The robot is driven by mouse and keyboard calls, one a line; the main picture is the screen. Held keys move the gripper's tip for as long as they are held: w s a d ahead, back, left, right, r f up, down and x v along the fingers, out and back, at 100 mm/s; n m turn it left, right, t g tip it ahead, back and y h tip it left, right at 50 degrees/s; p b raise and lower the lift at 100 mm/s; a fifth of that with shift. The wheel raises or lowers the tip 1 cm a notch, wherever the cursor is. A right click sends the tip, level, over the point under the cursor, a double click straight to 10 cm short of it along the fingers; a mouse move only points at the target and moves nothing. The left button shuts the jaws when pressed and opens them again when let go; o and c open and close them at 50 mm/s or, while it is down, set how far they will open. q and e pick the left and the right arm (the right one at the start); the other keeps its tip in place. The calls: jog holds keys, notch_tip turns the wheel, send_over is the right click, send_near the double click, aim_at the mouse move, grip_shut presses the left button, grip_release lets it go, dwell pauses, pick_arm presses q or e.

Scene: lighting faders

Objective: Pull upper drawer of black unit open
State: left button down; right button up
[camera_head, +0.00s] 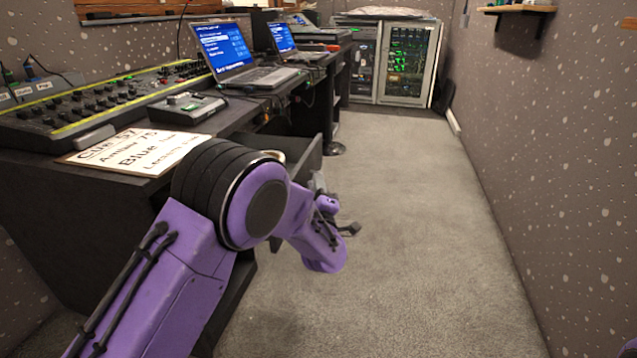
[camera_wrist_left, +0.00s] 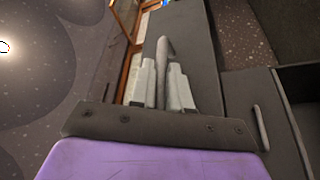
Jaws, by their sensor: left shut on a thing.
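The black unit (camera_head: 90,215) stands under the desk top at the left in the head view. A drawer (camera_head: 303,158) sticks out from its right side, partly hidden behind my left arm. My left gripper (camera_head: 322,190) is low beside the drawer's outer end; its fingers are mostly hidden there. In the left wrist view, my left gripper (camera_wrist_left: 166,88) is shut on a grey bar handle (camera_wrist_left: 164,55), with one finger on each side. The handle is on a dark drawer front (camera_wrist_left: 205,75). A second dark front with its own handle (camera_wrist_left: 262,127) is at the right, apart from the gripper.
Equipment racks (camera_head: 405,62) stand at the far end. The carpet (camera_head: 420,220) right of the arm is clear up to the wall.

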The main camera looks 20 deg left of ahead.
pick_arm(q)
jog(key=shift+d+f, duration=0.1)
jog(key=shift+d, duration=0.1)
jog(key=c, duration=1.4)
grip_release()
jog(key=shift+c, duration=0.2)
jog(key=p+v, duration=0.2)
jog(key=v, duration=0.8)
jog(key=shift+s, duration=0.2)
jog(key=shift+d+f, duration=0.1)
